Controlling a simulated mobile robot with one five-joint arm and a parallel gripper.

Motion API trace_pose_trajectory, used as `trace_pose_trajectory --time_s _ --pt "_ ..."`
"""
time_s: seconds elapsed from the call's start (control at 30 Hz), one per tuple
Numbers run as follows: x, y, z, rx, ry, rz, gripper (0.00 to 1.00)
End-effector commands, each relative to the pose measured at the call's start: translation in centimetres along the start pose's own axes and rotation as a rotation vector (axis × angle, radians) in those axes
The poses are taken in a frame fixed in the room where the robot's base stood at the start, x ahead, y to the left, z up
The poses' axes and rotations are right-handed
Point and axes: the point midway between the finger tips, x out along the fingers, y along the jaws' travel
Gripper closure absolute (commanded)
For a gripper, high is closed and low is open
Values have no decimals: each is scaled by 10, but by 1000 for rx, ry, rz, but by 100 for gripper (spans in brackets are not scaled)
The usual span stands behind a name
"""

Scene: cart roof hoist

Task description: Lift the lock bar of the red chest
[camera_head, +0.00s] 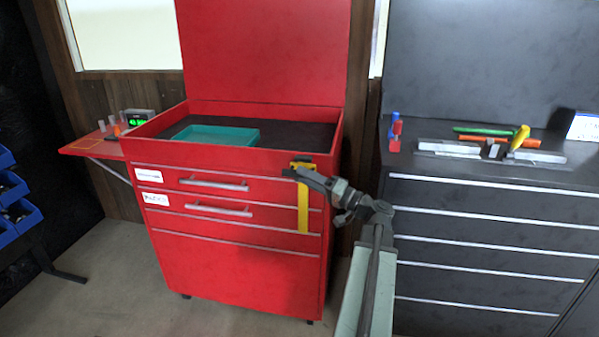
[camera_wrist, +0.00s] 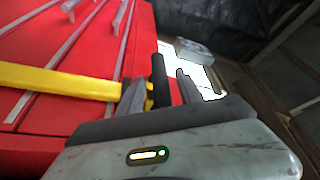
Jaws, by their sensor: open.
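The red chest (camera_head: 235,268) stands in the middle of the head view with its lid (camera_head: 265,50) raised. The yellow lock bar (camera_head: 303,208) hangs upright along the right of its front, over the drawer edges; a dark piece sits at its top. In the wrist view the yellow bar (camera_wrist: 60,82) runs in from the left. My gripper (camera_head: 302,172) is at the bar's upper end. In the wrist view my gripper (camera_wrist: 160,88) is open, with a black upright piece (camera_wrist: 158,72) showing between its fingers. Whether they touch it, I cannot tell.
A teal tray (camera_head: 215,134) lies in the chest's top. A side shelf (camera_head: 92,146) with small items is at left. A dark cabinet (camera_head: 480,240) with tools on top stands close at right. Blue bins (camera_head: 15,215) are far left. The floor before the chest is clear.

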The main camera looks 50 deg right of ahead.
Motion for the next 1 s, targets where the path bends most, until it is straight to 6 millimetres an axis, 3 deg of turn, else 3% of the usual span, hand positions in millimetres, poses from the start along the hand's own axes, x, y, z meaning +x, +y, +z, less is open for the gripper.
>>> trace_pose_trajectory --time_s 0.2,0.47,0.63,1.0 --pt "27 0 0 1 0 0 57" --pt "30 0 0 1 -1 0 57" --pt "30 0 1 1 -1 0 99" --pt "30 1 1 1 -2 1 100"
